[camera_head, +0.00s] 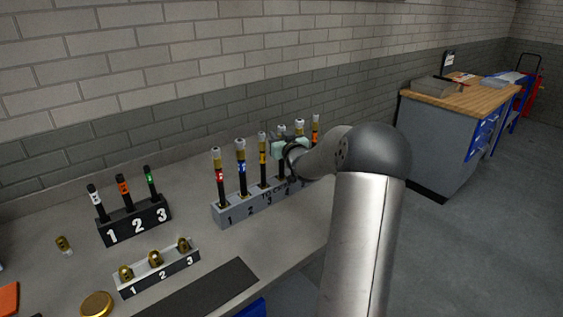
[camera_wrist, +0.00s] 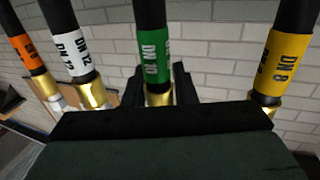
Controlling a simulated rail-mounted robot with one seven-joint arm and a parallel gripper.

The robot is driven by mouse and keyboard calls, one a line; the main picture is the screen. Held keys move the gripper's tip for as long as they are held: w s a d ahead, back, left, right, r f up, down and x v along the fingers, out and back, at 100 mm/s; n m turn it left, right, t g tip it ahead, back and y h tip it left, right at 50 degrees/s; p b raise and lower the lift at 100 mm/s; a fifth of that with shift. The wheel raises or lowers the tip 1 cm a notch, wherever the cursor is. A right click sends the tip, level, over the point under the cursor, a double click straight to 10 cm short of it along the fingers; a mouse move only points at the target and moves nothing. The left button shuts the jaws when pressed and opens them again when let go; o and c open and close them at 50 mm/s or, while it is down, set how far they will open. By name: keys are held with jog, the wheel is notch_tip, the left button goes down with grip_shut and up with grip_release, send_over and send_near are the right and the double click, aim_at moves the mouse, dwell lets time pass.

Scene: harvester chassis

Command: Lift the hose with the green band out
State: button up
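The hose with the green band (camera_wrist: 154,56) shows in the middle of the wrist view, with a brass fitting at the lower end in that picture. The dark fingers of my gripper (camera_wrist: 160,90) stand on both sides of this fitting. Whether they press on it or leave a small gap I cannot tell. In the head view my gripper (camera_head: 290,149) is at the fourth place of the grey numbered rack (camera_head: 237,211), and it hides most of the hose there. Another green-banded hose (camera_head: 150,180) stands in the black rack (camera_head: 117,234), at place 3.
In the wrist view, a yellow-banded hose (camera_wrist: 281,60) is on the right; white-banded (camera_wrist: 75,55) and orange-banded (camera_wrist: 25,52) hoses are on the left. Red-banded (camera_head: 220,176) and blue-banded (camera_head: 241,168) hoses stand left in the grey rack. A small fittings holder (camera_head: 160,270) is in front.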

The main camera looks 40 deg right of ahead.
grip_shut()
jog(key=shift+r, duration=0.2)
